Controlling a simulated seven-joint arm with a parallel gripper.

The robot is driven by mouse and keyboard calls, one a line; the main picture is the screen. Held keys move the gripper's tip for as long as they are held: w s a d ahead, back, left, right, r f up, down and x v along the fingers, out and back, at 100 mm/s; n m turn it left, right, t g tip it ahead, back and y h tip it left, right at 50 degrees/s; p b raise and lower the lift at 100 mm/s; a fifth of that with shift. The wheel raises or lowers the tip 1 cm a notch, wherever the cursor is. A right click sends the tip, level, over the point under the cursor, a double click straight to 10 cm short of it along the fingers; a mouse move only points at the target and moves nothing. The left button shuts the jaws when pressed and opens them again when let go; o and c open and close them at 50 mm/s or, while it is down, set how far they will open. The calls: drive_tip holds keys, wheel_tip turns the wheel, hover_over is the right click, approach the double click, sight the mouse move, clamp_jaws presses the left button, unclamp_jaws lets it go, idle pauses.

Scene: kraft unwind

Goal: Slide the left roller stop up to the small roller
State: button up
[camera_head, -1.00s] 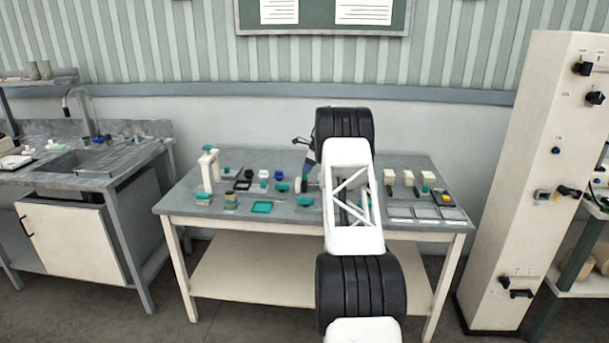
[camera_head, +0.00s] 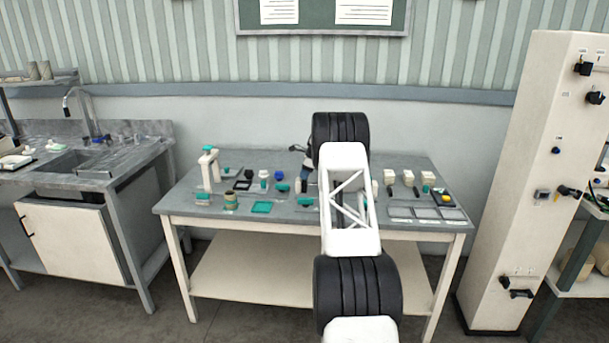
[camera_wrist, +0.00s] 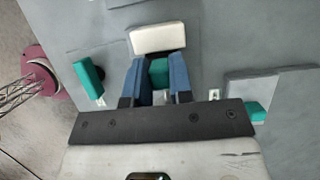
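In the wrist view, the two blue fingers of my gripper (camera_wrist: 160,62) stand on either side of a small teal part (camera_wrist: 159,74). A cream block (camera_wrist: 157,38) lies just past the fingertips. I cannot tell whether the fingers press on the teal part, or whether it is the left roller stop. Another teal piece (camera_wrist: 88,77) stands tilted to the left, with a dark part beside it. A grey block with a teal piece (camera_wrist: 255,95) lies to the right. In the head view, my arm hides much of this area. I cannot identify the small roller.
The grey table (camera_head: 400,165) holds several small teal, white and dark parts. A white post (camera_head: 208,170) stands at the left, a teal tray (camera_head: 262,208) near the front, and shallow grey trays (camera_head: 425,212) at the right front. Bare tabletop lies right of the cream block.

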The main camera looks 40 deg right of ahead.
drive_tip(key=shift+s+d, duration=1.9)
drive_tip(key=shift+s, duration=0.05)
clamp_jaws()
drive_tip(key=o, duration=0.8)
unclamp_jaws()
drive_tip(key=v, duration=0.7)
drive_tip(key=shift+r, duration=0.35)
drive_tip(key=shift+s+d, duration=0.1)
